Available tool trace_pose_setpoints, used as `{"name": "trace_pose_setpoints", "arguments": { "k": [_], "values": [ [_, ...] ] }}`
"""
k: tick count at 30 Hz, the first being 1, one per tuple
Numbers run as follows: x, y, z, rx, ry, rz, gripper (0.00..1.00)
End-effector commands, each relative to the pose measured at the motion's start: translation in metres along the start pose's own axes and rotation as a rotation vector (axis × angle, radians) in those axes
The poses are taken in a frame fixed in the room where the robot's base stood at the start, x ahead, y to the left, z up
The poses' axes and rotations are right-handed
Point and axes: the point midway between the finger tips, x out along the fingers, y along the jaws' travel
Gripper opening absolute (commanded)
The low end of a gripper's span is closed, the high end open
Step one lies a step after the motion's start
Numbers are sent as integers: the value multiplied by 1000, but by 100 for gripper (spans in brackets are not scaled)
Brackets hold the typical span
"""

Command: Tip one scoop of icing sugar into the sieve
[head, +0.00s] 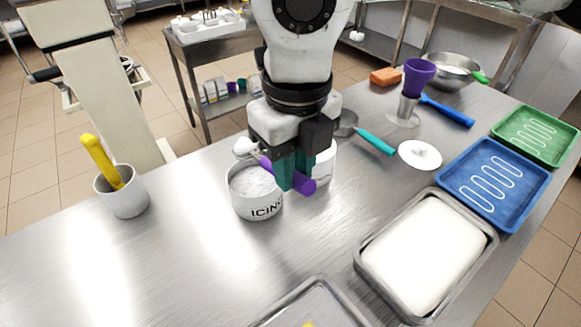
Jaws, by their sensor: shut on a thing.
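My gripper (297,180) has its teal fingers shut on the purple handle of a scoop (304,186). The scoop's bowl end (244,147) is pale, seems to hold white powder, and is just above the back rim of a white tub (258,211) lettered "ICIN", with the rest of the word hidden. White powder, the icing sugar (254,180), shows inside the tub. A sieve (345,122) with a teal handle (376,142) is to the right of my gripper; its bowl is partly hidden behind the gripper.
A white container (325,163) stands close behind my gripper. A white lid (420,155), blue tray (493,184), green tray (536,136) and white-filled metal tray (425,254) are on the right. The front-left bench is clear.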

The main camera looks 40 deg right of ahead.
Motion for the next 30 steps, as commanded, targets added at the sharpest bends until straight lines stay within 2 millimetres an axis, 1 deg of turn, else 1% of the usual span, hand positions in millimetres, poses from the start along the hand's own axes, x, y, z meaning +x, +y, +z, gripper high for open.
{"name": "trace_pose_setpoints", "arguments": {
  "k": [1,18,30],
  "values": [
    [4,0,-2,0,-16,-1,0],
    [7,0,-14,1,-175,0,0],
    [6,0,-18,0,-215,-1,0]
  ]
}}
